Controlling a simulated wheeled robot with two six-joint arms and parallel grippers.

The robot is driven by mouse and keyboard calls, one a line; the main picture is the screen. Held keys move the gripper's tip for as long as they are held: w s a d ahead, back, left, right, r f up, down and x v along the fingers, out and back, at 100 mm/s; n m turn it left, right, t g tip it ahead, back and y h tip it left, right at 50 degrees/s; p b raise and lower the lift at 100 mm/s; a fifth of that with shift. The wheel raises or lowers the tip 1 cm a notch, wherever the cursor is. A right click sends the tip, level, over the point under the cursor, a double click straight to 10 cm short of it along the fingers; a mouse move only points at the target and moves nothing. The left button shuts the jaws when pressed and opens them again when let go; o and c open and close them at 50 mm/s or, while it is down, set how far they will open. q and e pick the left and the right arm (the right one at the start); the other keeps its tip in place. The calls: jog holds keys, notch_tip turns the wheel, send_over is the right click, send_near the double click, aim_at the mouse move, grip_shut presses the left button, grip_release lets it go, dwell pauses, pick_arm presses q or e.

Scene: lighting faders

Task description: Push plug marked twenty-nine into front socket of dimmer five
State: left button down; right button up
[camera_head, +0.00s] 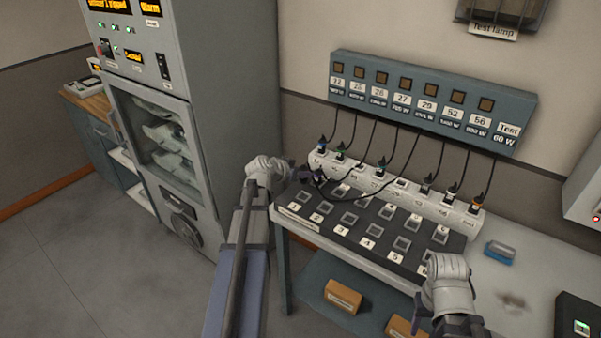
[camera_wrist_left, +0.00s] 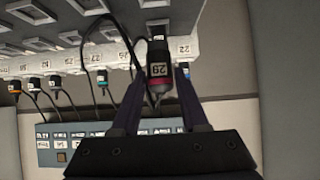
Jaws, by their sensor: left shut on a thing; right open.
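My left gripper (camera_head: 306,177) is shut on the black plug marked 29 (camera_wrist_left: 158,68), over the panel's left back edge. The dark dimmer panel (camera_head: 335,237) has two rows of square sockets. The front socket of dimmer five (camera_head: 402,243), above the label 5, looks empty and is well right of the held plug. My right gripper (camera_head: 458,325) is open at the bottom right, partly hidden.
A white strip (camera_head: 400,186) behind the panel holds several plugs with cords hanging from the blue wall box (camera_head: 430,100). A blue object (camera_head: 499,253) lies on the bench right of the panel. A grey cabinet (camera_head: 215,90) stands at the left.

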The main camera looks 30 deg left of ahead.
pick_arm(q)
jog(key=shift+r+p, duration=2.45)
jog(key=shift+r, duration=0.35)
jog(key=shift+f, duration=0.1)
jog(key=s+d, duration=0.3)
jog(key=d, duration=3.3)
jog(key=shift+d, duration=0.35)
jog(key=shift+f+b, duration=4.5)
jog(key=shift+b, duration=0.1)
jog(key=shift+f, duration=0.3)
